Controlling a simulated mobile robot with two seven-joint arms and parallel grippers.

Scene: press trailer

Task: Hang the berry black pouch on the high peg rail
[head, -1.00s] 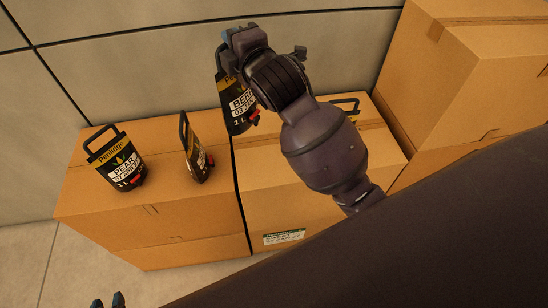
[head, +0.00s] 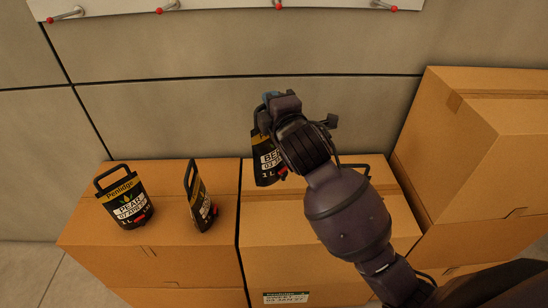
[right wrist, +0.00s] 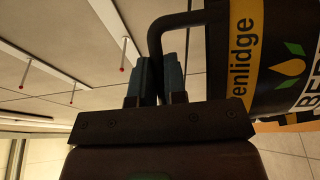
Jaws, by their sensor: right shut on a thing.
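The berry black pouch (head: 266,160) has a black body with a yellow band and a white label reading "BE…". My right gripper (head: 268,102) is shut on its handle, and the pouch hangs upright in front of the wall. In the right wrist view the fingers (right wrist: 157,82) close on the black handle, with the pouch (right wrist: 272,50) at the right. A white peg rail (head: 225,18) with several red-tipped pegs crosses the top of the head view, above the gripper. Whether it is the high rail, I cannot tell. My left gripper is out of view.
A black pear pouch (head: 126,198) and another black pouch (head: 200,198) stand on the left carton (head: 90,225). Another pouch's handle shows behind my right arm. A taller carton stack (head: 465,150) stands at the right. The wall between cartons and rail is clear.

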